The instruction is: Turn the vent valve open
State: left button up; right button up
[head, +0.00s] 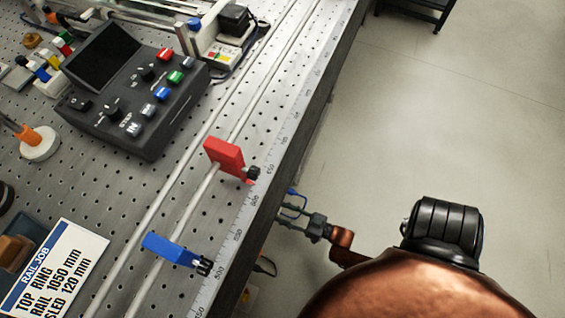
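My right arm comes in from the lower right. Its gripper (291,211) is small in the picture, just outside the bench's right edge and pointing at the bench's side. A small blue part (294,191) shows right at its fingertips. It may belong to the vent valve, but it is too small to tell, and so is whether the fingers touch it. The finger gap is not clear. No other part that I can name as the vent valve shows; the bench's side face is mostly hidden by its top. My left gripper is not in view.
The perforated bench carries rails (181,214), a ruler strip (247,206), a red stop (225,156) and a blue stop (170,249). A control box (132,92) and a job card (57,265) lie left. Clear floor (450,110) is right of the bench.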

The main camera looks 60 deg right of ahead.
grip_shut()
dwell(0.3)
jog(key=shift+m, duration=0.3)
pick_arm(q)
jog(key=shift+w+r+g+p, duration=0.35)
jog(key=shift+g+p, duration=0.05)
jog(key=shift+p, duration=0.3)
pick_arm(e)
jog(key=m, duration=1.6)
jog(key=shift+d+f, duration=0.1)
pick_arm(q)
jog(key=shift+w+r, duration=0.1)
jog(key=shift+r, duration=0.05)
pick_arm(e)
jog(key=shift+m, duration=0.3)
